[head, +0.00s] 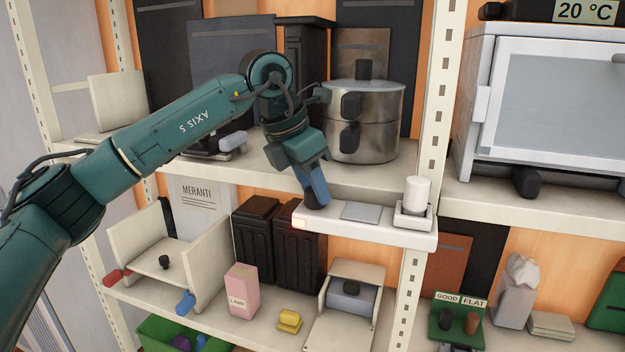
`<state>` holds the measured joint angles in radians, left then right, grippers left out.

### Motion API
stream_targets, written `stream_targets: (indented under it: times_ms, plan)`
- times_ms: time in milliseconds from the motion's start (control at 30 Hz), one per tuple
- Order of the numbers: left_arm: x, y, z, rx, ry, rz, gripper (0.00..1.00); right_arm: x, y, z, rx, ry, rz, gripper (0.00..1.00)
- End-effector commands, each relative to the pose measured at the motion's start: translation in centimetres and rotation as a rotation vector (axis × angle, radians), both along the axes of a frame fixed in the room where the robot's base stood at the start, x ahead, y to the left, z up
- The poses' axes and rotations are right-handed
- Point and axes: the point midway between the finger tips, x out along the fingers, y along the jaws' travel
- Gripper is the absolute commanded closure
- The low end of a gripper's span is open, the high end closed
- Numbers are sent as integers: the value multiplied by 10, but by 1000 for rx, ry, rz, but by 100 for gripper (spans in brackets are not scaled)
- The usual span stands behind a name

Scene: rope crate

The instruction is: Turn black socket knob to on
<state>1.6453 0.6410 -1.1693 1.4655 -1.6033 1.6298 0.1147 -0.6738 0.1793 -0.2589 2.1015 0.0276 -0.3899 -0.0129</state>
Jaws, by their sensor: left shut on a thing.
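A long white socket strip (385,229) lies along the front edge of the middle shelf. My left gripper (316,197) points down at the left part of the strip. Its blue fingers are shut on the black socket knob, which is mostly hidden by the fingers. I cannot tell the knob's turned position. My right gripper is not in view.
A white cylinder (417,194) stands in a holder at the strip's right end. A steel pot (372,134) stands just behind the strip. A shelf post (440,110) rises at the right. Black bins (300,250) and a pink box (241,289) are on the shelf below.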

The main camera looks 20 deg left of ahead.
Motion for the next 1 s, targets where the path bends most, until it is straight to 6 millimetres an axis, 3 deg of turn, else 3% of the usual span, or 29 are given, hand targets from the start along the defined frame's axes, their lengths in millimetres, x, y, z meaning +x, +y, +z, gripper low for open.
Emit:
stream_targets:
  times_ms: [633, 667, 900, 1000]
  plan:
    - [0, 1, 1, 0, -2, -50, 89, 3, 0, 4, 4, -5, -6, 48]
    - [0, 1, 1, 0, -2, -50, 64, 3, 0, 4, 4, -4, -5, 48]
    - [0, 1, 0, 0, 0, -48, 44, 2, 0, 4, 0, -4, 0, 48]
    - [0, 1, 0, 0, 0, -48, 44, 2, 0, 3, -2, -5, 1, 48]
